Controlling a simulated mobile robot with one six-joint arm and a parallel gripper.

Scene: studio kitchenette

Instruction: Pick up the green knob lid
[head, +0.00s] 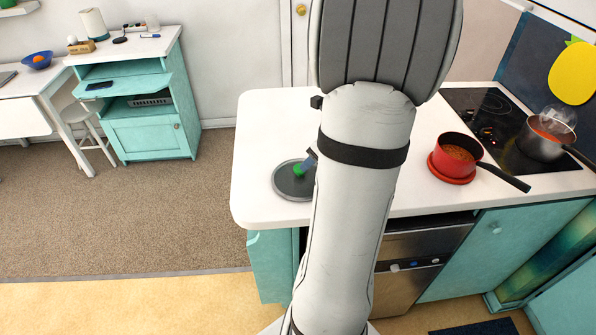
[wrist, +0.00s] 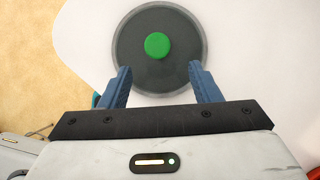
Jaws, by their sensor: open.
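The green knob lid (wrist: 179,62) is a dark grey round lid with a lighter rim and a green knob (wrist: 158,45) at its centre. It lies flat on the white counter, near the counter's left end in the head view (head: 287,184). My gripper (wrist: 162,75) is open, with its two blue fingers pointing at the lid. In the wrist view the knob lies ahead of the fingertips, roughly midway between them, and nothing is held. In the head view my arm hides the lid's right side and most of my gripper.
Right of my arm, a red pot (head: 458,148) stands on a red round base near the hob (head: 490,105). A steaming steel pot (head: 540,148) is on the hob. A teal cabinet (head: 150,135) stands apart at the back left.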

